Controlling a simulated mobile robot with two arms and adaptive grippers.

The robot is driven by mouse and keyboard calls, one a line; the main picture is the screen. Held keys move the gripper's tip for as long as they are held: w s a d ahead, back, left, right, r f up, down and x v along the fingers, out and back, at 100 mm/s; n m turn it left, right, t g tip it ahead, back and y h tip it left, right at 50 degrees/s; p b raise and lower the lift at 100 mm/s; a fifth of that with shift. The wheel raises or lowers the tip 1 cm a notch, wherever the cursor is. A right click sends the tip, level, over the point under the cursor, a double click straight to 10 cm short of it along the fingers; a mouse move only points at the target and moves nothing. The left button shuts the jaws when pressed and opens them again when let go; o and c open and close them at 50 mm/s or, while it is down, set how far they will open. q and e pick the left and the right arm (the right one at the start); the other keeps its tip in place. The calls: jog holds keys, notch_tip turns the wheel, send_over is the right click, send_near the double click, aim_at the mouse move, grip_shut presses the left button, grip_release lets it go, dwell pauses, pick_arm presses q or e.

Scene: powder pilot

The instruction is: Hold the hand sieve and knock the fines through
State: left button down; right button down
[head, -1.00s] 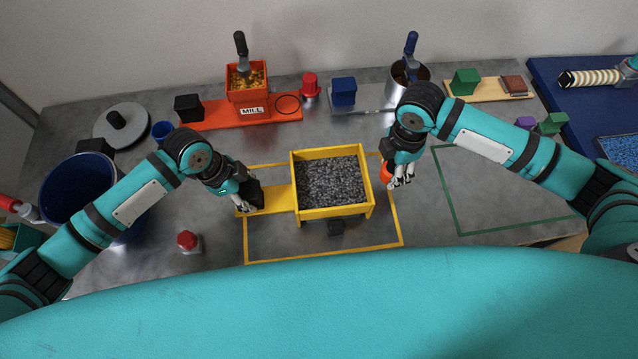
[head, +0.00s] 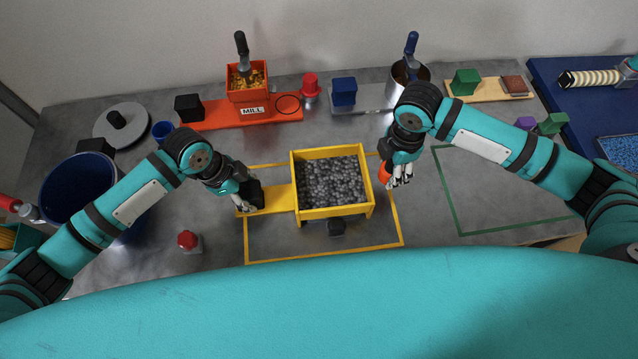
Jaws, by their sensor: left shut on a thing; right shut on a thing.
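The hand sieve (head: 332,212) is a yellow square box with a flat yellow handle to its left, holding grey granules (head: 331,182). It stands inside a yellow outline on the grey table. My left gripper (head: 247,205) is shut on the dark grip at the handle's left end. My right gripper (head: 393,181) is shut on an orange-red thing (head: 384,172), mostly hidden by the fingers, just right of the sieve's right wall. I cannot tell whether it touches the wall. A small dark block (head: 336,227) shows below the sieve's front edge.
An orange mill (head: 247,95) on an orange base stands at the back. A blue bin (head: 76,185) is at the left, and a red-topped piece (head: 188,241) stands front left. The green outlined area (head: 500,195) at the right is bare.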

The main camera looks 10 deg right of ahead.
pick_arm(q)
jog(key=shift+d, duration=0.1)
pick_arm(e)
jog(key=shift+d, duration=0.2)
jog(key=a, duration=0.3)
jog(key=shift+a, duration=0.2)
jog(key=shift+d, duration=1.35)
jog(key=shift+a, duration=0.15)
jog(key=shift+r, duration=2.5)
